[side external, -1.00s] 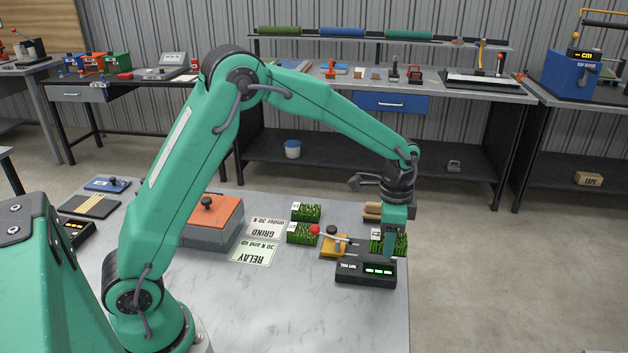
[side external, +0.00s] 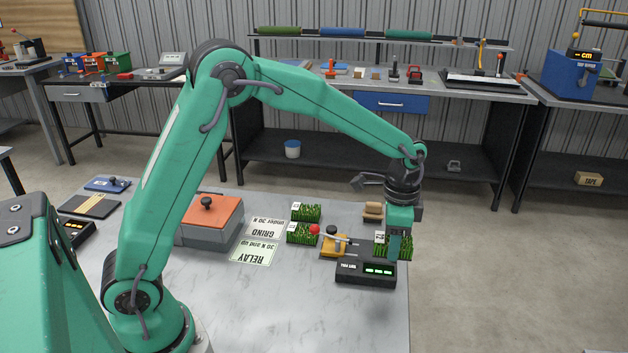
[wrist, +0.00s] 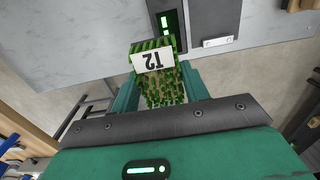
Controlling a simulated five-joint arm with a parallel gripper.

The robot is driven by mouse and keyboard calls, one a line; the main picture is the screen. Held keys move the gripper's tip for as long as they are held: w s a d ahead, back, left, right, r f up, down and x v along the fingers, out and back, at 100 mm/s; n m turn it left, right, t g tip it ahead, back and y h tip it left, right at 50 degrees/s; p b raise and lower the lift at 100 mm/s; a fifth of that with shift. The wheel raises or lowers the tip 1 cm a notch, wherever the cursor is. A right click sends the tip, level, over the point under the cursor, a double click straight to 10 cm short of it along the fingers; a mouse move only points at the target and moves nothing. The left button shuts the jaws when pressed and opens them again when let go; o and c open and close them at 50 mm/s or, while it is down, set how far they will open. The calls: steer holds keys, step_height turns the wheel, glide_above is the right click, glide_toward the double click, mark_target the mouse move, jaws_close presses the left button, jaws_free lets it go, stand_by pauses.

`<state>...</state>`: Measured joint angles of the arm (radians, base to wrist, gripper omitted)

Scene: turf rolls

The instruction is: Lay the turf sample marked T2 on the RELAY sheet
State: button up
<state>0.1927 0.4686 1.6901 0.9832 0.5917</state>
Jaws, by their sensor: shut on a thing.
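My gripper (side external: 399,243) is at the right edge of the table, beside the tester with the green-lit display (side external: 366,272). It is shut on the turf sample T2 (side external: 405,247), a green grassy block. In the wrist view the white T2 label (wrist: 154,61) faces the camera, upside down, and the block sits between my two fingers. The RELAY sheet (side external: 254,253), pale green and marked "30 N and up", lies flat left of the table's middle. Its surface is bare.
The GRIND sheet (side external: 266,229) lies just behind the RELAY sheet. Two other turf blocks (side external: 306,212) (side external: 301,235) stand right of the sheets. A grey box with an orange lid (side external: 209,222) stands left.

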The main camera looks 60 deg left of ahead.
steer(key=shift+s+a+r, duration=0.1)
steer(key=shift+s+a, duration=0.15)
steer(key=shift+a, duration=0.25)
steer(key=s+a+n, duration=0.9)
steer(key=s+a, duration=0.6)
steer(key=s, duration=0.3)
steer(key=shift+s, duration=0.2)
glide_above(254, 252)
step_height(254, 252, down, 7)
steer(key=shift+r, duration=0.1)
steer(key=shift+f, duration=2.1)
steer(key=shift+f, duration=0.15)
